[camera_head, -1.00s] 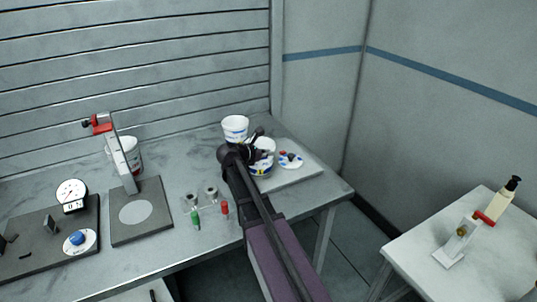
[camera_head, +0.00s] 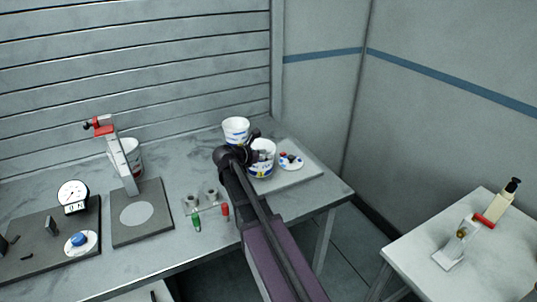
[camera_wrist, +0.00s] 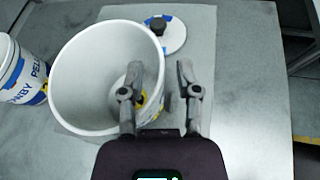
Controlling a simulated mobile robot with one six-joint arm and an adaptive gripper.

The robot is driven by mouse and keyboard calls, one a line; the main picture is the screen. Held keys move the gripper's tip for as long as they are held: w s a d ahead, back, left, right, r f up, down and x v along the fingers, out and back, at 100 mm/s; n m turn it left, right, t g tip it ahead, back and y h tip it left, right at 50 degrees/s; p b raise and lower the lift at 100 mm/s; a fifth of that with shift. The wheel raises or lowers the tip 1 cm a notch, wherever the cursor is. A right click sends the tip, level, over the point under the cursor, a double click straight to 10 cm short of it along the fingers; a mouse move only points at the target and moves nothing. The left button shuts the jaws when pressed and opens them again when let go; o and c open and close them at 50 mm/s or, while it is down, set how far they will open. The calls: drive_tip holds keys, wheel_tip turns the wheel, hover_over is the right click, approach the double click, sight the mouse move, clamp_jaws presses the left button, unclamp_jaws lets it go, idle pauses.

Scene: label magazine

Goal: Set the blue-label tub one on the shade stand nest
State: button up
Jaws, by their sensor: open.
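A white open tub with blue and yellow marks (camera_head: 263,158) stands upright on a grey board. In the wrist view this tub (camera_wrist: 75,95) is close below my gripper (camera_wrist: 158,75). The fingers are apart near its right wall, the left one over the tub and the right one outside; contact cannot be told. A second white tub with a blue label (camera_head: 236,129) stands behind it, and shows at the wrist view's left edge (camera_wrist: 18,78). I cannot tell which is tub one. The shade stand (camera_head: 152,232) has a dark base with a bare pale disc (camera_head: 138,211) and an upright post.
A white lid with small coloured pieces (camera_head: 290,161) lies right of the near tub on the board (camera_head: 298,178). A red-marked tub (camera_head: 133,157) stands behind the stand. Green (camera_head: 196,221) and red (camera_head: 225,209) bottles stand between. A dial gauge (camera_head: 73,195) is left.

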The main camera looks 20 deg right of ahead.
drive_tip(key=p+v, duration=0.3)
drive_tip(key=v, duration=0.7)
drive_tip(key=shift+p, duration=0.4)
drive_tip(key=shift+s+a, duration=0.1)
drive_tip(key=shift+a, duration=0.05)
drive_tip(key=s+a+f+m+g+y, duration=0.1)
drive_tip(key=s+a+f+m+y, duration=0.1)
drive_tip(key=s+m, duration=0.3)
drive_tip(key=s+a+f+m+g+y, duration=0.1)
drive_tip(key=s+a+f+m+y, duration=0.1)
drive_tip(key=s+f+m+y, duration=0.2)
drive_tip(key=s+a+f+m+g+y, duration=0.1)
drive_tip(key=s+a+f+m+y, duration=0.1)
drive_tip(key=s+f+m+y, duration=0.1)
drive_tip(key=shift+s+f+m, duration=0.25)
drive_tip(key=shift+s+m, duration=0.4)
drive_tip(key=shift+m, duration=0.05)
drive_tip(key=shift+s+f+m, duration=0.3)
drive_tip(key=shift+s+m, duration=0.35)
drive_tip(key=shift+m, duration=0.05)
drive_tip(key=s+a+m+y, duration=0.3)
drive_tip(key=s+a+m, duration=0.1)
drive_tip(key=m, duration=0.1)
drive_tip(key=shift+s+f+g+y, duration=0.2)
drive_tip(key=shift+f+g+y, duration=0.1)
drive_tip(key=shift+f+y, duration=0.15)
